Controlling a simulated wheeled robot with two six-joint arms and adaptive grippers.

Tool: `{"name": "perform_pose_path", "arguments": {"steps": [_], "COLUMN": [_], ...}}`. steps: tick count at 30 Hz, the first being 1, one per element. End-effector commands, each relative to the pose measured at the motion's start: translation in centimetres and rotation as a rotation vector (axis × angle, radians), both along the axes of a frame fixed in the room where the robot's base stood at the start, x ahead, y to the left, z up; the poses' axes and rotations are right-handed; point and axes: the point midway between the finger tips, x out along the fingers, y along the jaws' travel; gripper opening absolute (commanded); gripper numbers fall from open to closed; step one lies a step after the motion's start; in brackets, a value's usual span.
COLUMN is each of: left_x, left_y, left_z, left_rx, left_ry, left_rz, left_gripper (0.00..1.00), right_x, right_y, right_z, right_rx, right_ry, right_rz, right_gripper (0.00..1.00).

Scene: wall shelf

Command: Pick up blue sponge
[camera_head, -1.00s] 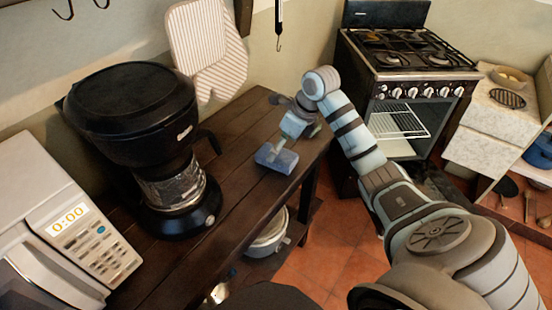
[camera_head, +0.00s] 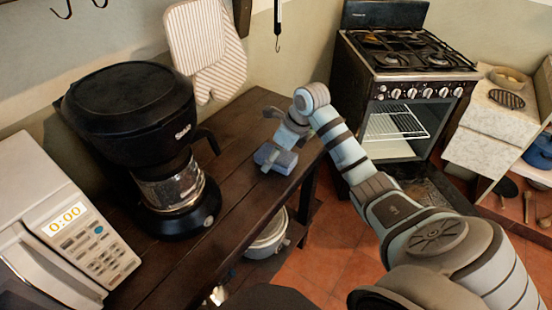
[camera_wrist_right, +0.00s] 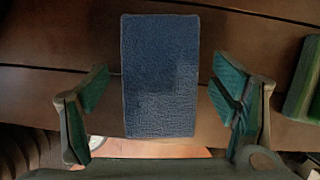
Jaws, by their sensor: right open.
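The blue sponge (camera_head: 283,161) lies on the dark wooden shelf (camera_head: 235,186), near its right end and front edge, in the head view. In the right wrist view the blue sponge (camera_wrist_right: 160,75) is a blue rectangle in the middle, with its near end between the fingers. My right gripper (camera_head: 270,155) is at the sponge, pointing down, and partly covers it in the head view. In the right wrist view my right gripper (camera_wrist_right: 163,110) is open, with one finger on each side of the sponge and a gap on both sides. My left gripper does not show.
A black coffee maker (camera_head: 130,110) and a white microwave (camera_head: 60,235) stand left on the shelf. A green object (camera_wrist_right: 303,85) lies right of the sponge in the wrist view. A pot (camera_head: 268,238) sits below. A stove (camera_head: 405,90) stands at the back right.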

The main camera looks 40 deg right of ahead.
Motion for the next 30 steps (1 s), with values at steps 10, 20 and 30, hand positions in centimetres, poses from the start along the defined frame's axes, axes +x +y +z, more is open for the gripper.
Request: {"name": "perform_pose_path", "arguments": {"steps": [10, 20, 30], "left_x": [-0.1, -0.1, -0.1], "left_y": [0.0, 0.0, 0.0], "left_z": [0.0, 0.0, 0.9], "left_rx": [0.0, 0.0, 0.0], "left_ry": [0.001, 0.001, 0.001], "left_rz": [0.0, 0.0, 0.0], "left_gripper": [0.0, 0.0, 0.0], "right_x": [0.0, 0.0, 0.1], "right_y": [0.0, 0.0, 0.0], "right_z": [0.0, 0.0, 5.1], "right_rx": [0.0, 0.0, -0.001], "right_ry": [0.0, 0.0, -0.006], "right_rz": [0.0, 0.0, 0.001], "right_gripper": [0.5, 0.29, 0.29]}}
